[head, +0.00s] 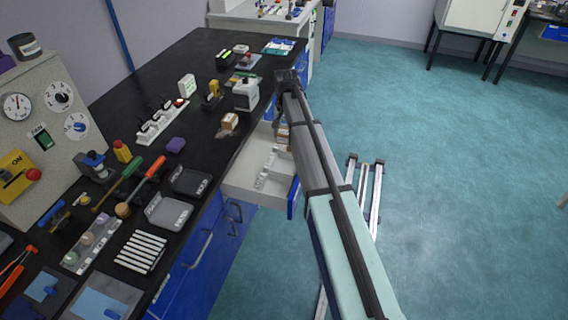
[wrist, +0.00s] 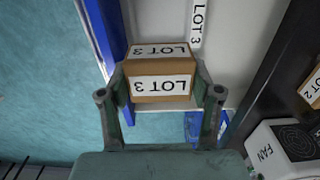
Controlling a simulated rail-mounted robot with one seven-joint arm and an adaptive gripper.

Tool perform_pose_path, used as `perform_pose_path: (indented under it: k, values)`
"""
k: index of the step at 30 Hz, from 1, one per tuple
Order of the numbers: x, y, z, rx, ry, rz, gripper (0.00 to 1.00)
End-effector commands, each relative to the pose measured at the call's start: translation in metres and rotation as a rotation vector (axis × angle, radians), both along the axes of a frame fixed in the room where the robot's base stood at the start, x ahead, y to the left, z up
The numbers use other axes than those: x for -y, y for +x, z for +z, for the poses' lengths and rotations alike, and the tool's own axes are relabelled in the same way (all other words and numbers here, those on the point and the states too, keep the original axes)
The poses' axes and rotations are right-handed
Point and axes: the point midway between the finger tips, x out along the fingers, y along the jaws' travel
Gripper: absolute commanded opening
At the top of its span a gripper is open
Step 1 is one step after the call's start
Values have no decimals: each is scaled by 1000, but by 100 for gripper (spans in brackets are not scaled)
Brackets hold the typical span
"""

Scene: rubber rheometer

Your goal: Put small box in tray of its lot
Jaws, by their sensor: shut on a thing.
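My gripper (wrist: 160,78) is shut on a small brown box (wrist: 130,70) with white labels reading LOT 3, one finger on each side. The held box shows only partly in the head view, below the end of my arm (head: 283,132). It is over an open white drawer (head: 243,180) of the blue cabinet. A white LOT 3 label (wrist: 198,22) shows inside the drawer in the wrist view, just beyond the box. Several white labels lie in the drawer in the head view; they are too small to read there. I cannot tell whether the box touches the drawer floor.
Another small brown box (head: 229,122) stands on the black bench; it reads LOT 2 in the wrist view (wrist: 312,90). A white FAN unit (wrist: 280,145) is at the lower right there. A black tray (head: 190,181) and a grey tray (head: 168,213) lie on the bench.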

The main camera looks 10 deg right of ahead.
Motion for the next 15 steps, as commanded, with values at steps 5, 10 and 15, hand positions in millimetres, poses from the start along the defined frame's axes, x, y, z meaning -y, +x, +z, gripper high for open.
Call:
perform_pose_path:
  k: [5,10,15]
  values:
    - [0,-1,-44,-4,0,1,25]
    - [0,0,-82,-3,1,2,25]
    - [0,0,-103,-1,0,2,25]
